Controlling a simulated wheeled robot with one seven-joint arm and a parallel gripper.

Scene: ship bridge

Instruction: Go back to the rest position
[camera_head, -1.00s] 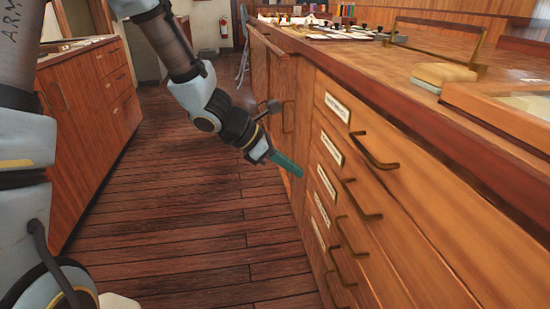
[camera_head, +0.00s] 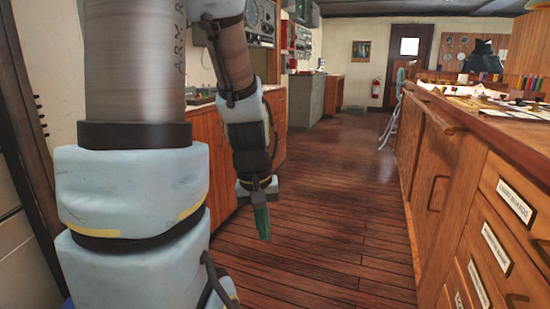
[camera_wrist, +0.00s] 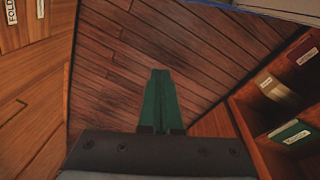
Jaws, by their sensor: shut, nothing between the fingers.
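My gripper (camera_head: 261,222) hangs from my arm in the left half of the head view, with its green fingers pointing down over the wooden floor. The fingers are together with nothing between them. In the wrist view, the green fingers of my gripper (camera_wrist: 160,85) lie side by side above the floor planks. My gripper touches no furniture. My arm hides part of the left cabinet.
A long wooden cabinet (camera_head: 440,185) with labelled drawers runs along the right. A wooden cabinet (camera_head: 208,150) stands behind my arm at left. Shelves with labelled items (camera_wrist: 285,110) show right in the wrist view.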

